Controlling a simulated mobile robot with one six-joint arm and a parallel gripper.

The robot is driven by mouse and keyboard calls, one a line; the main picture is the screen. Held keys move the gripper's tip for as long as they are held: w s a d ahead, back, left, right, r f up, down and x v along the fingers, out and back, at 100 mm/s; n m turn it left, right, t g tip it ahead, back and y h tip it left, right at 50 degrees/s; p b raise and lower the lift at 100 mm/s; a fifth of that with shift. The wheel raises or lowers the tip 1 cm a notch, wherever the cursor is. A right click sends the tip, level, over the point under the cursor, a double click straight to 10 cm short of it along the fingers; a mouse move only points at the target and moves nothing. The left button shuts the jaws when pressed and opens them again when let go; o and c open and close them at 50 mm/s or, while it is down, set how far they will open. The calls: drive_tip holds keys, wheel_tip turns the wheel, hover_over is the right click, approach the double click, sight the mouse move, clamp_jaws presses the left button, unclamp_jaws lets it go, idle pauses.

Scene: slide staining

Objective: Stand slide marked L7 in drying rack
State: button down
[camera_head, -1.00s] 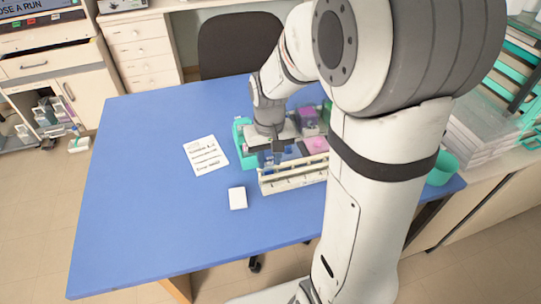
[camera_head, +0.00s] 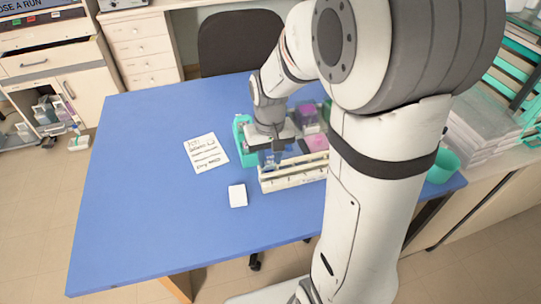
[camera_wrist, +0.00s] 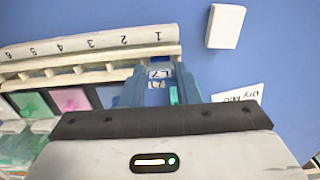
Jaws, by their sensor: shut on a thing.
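My gripper (camera_wrist: 156,88) is shut on the slide marked L7 (camera_wrist: 160,73); the label shows between the blue fingers in the wrist view. The drying rack (camera_wrist: 95,43) is cream-coloured, with slot numbers running from 1 to at least 6. The slide is close beside the rack's end at number 1; I cannot tell whether it is in a slot or only above it. In the head view my gripper (camera_head: 273,156) is over the left end of the rack (camera_head: 292,182), and the slide cannot be made out there.
A white block (camera_head: 237,195) lies in front of the rack, and a written card (camera_head: 206,153) lies to the left. A teal holder (camera_head: 241,140) and staining jars with pink and purple contents (camera_head: 316,142) stand behind the rack. The blue table (camera_head: 140,200) is clear at left.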

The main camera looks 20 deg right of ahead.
drive_tip(key=shift+f, duration=0.2)
drive_tip(key=c, duration=1)
unclamp_jaws()
drive_tip(key=shift+r, duration=0.1)
wheel_tip(320, 180, up, 8)
drive_tip(key=shift+f, duration=0.15)
drive_tip(key=shift+s, duration=0.1)
drive_tip(key=s+t, duration=0.1)
drive_tip(key=s, duration=0.3)
drive_tip(key=s+r+t, duration=0.1)
drive_tip(key=s, duration=0.8)
drive_tip(key=shift+d+r+t, duration=0.15)
drive_tip(key=shift+r+t, duration=0.1)
drive_tip(key=shift+t, duration=0.15)
